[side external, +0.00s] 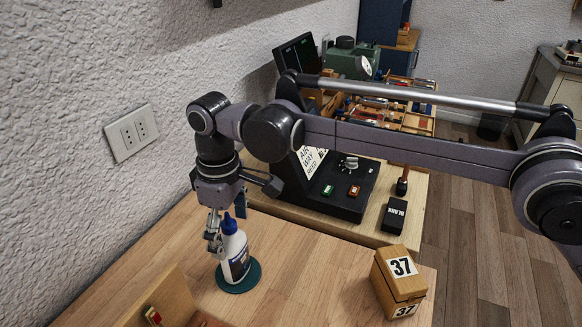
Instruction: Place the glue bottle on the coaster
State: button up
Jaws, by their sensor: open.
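A white glue bottle (235,257) with a blue cap and a dark label stands upright, or nearly so, on a round teal coaster (238,287) on the wooden table. My gripper (227,228) points down at the bottle's upper part. One finger is at the bottle's left side and a dark finger shows behind its cap to the right. The gripper is open, with the bottle's top between or close beside the fingers; I cannot tell whether either finger touches it.
A wooden tray (162,300) sits at the front left. A black display stand (335,185) and a black box (394,215) stand behind.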

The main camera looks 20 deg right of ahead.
notch_tip(320, 180, up, 8)
jog(key=shift+r, duration=0.2)
jog(key=shift+w+d+r, duration=0.15)
jog(key=shift+d+r, duration=0.15)
jog(key=shift+r, duration=0.05)
jog(key=d+r+m+t+y, duration=0.1)
jog(key=d+r+m+t, duration=0.15)
jog(key=d, duration=0.95)
jog(key=d+r+m+t, duration=0.1)
jog(key=d+r+m, duration=0.15)
jog(key=d, duration=0.95)
jog(key=s+d+f+m+t, duration=0.2)
jog(key=s+d+f+m, duration=0.1)
jog(key=s+d+f, duration=0.3)
jog(key=s+d+f+m+t+h, duration=0.1)
jog(key=s+d+f+m, duration=0.1)
jog(key=s+d+f, duration=0.5)
jog(key=s+d, duration=0.2)
jog(key=d, duration=0.3)
jog(key=shift+s+m+t, duration=0.35)
jog(key=shift+m, duration=0.05)
